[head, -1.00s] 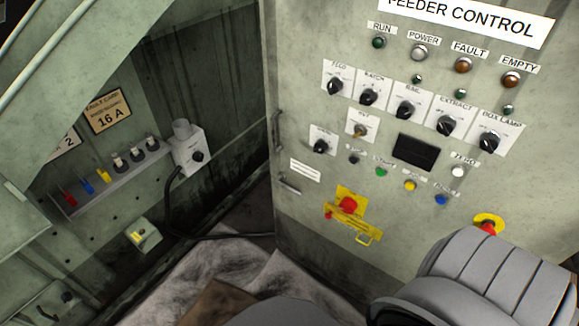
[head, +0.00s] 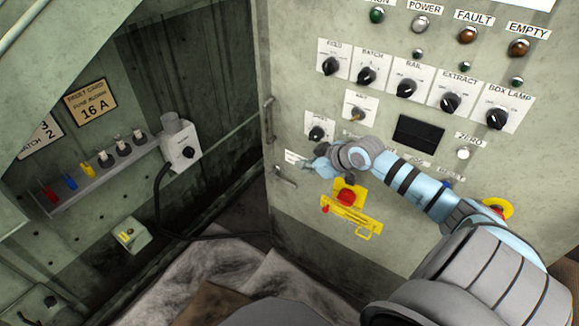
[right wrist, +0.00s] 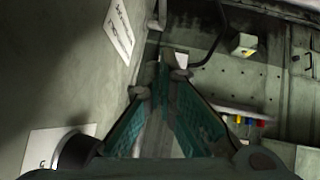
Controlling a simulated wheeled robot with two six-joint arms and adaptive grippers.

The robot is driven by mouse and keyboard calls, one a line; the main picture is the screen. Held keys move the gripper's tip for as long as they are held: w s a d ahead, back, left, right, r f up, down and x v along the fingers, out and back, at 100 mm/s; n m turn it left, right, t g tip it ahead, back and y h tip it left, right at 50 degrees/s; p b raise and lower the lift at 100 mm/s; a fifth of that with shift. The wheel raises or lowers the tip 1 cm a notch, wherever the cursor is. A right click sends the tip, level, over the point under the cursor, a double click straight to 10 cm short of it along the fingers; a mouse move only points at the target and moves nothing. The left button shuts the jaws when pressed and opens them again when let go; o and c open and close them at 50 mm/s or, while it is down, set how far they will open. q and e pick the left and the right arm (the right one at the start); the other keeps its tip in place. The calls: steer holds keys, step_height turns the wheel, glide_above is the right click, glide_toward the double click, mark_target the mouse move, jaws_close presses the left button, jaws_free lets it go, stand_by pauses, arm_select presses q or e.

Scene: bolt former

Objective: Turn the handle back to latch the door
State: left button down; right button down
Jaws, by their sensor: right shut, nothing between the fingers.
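The door is the grey-green control panel (head: 400,225) on the right in the head view. A small metal lever handle (head: 285,177) sits low near its left edge, lying roughly sideways and tilted down to the right. My right gripper (head: 309,167) is in front of the panel, just right of the handle and close to it. Its fingers are shut and empty; I cannot tell if they touch the handle. In the right wrist view the teal fingers (right wrist: 162,75) come together beside the panel face, and the handle is not clear there. My left gripper is out of view.
Knobs and lamps cover the panel above. Left of the door edge is a recess with a fuse shelf (head: 105,176), a grey switch box (head: 182,143) and a hanging black cable.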

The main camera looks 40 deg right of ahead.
steer(key=shift+d+f, duration=0.1)
steer(key=b, duration=0.5)
glide_above(289, 184)
step_height(289, 184, down, 7)
steer(key=shift+f+b, duration=0.6)
steer(key=shift+f, duration=1.3)
steer(key=shift+r, duration=0.1)
